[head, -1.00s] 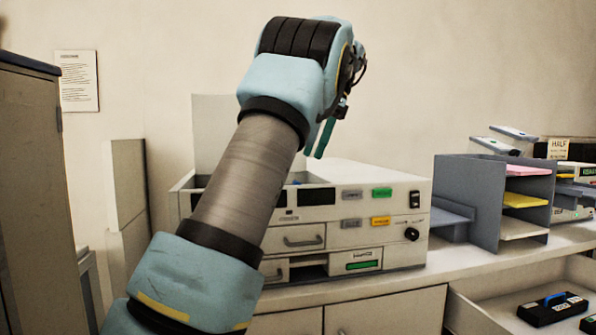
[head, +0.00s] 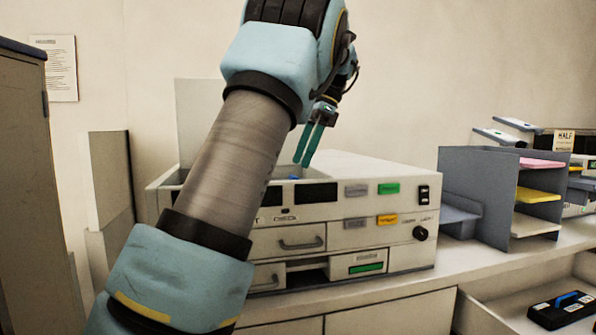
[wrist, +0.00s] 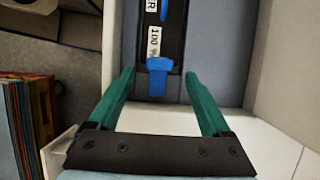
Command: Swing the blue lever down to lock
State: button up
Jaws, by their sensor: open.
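The blue lever (wrist: 159,66) is in the wrist view, at the near end of a black labelled unit (wrist: 174,45) inside the pale machine's open top bay. Another blue part (wrist: 164,10) shows farther up the same unit. My gripper (wrist: 158,82) is open and empty, its two teal fingers to the left and right of the lever in the picture. I cannot tell the height gap between them. In the head view my gripper (head: 302,162) hangs over the bay of the machine (head: 400,200). Only a small blue bit (head: 293,178) shows there; the front wall hides the rest.
The bay's walls stand close around the gripper. A grey paper sorter (head: 490,200) stands to the machine's right. An open drawer (head: 500,312) at lower right holds a black block with a blue handle (head: 562,308). A tall cabinet (head: 35,200) is at left.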

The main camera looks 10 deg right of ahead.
aim_at(293, 176)
jog(key=shift+x, duration=1.75)
jog(key=shift+c, duration=0.3)
grip_shut()
jog(key=shift+s+a+f+h+b, duration=0.1)
jog(key=shift+a+f+h+b, duration=0.25)
jog(key=shift+a+h, duration=0.25)
jog(key=shift+f+h+b, duration=0.3)
jog(key=shift+h, duration=0.5)
jog(key=shift+o, duration=0.3)
grip_release()
